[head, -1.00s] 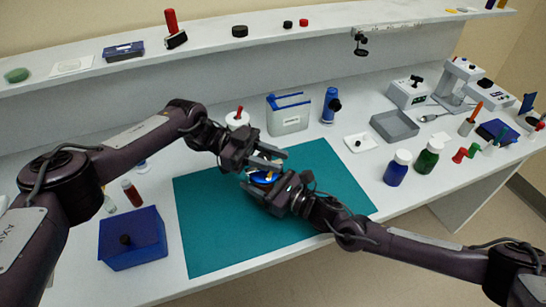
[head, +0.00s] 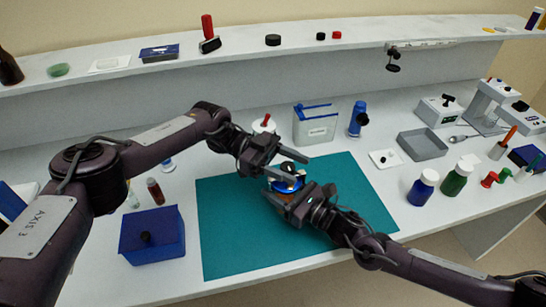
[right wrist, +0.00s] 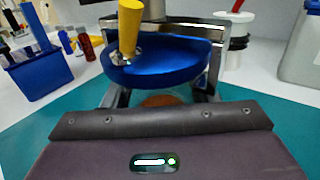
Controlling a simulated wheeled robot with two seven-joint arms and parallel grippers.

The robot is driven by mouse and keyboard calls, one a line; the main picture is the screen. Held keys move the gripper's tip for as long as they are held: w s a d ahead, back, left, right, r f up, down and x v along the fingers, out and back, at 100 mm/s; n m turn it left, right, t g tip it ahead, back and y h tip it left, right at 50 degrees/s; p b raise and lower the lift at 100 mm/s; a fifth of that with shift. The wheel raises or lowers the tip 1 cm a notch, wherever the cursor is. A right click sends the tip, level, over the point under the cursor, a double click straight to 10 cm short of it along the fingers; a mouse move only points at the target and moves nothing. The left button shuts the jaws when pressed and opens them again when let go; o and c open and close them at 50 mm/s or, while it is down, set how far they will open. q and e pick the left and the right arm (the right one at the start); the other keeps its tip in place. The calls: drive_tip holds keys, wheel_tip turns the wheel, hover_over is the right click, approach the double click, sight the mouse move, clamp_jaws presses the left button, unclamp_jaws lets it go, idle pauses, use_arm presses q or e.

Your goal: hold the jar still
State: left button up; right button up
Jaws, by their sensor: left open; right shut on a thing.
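The jar (head: 284,196) is over the teal mat, mostly hidden by my grippers; a brownish-orange part of it shows below its blue top in the right wrist view (right wrist: 160,101). The blue round top (right wrist: 165,62) is wide, and a yellow handle-like piece (right wrist: 130,28) stands up at its left side. My right gripper (head: 288,190) is shut on the jar from the front right, one finger on each side. My left gripper (head: 301,170) is open at the jar's top from the left, its fingers apart. I cannot tell whether they touch it.
The teal mat (head: 235,235) is otherwise clear. A blue box (head: 152,237) stands at left, and a white container (head: 315,125) behind. A blue bottle (head: 422,188), a green bottle (head: 456,178) and a grey tray (head: 423,146) stand at right. A shelf (head: 110,85) runs along the back.

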use_arm(q)
drive_tip(key=v, duration=1.1)
use_arm(e)
drive_tip(key=shift+f, duration=0.1)
drive_tip(key=o, duration=1.3)
drive_tip(key=shift+d, duration=0.1)
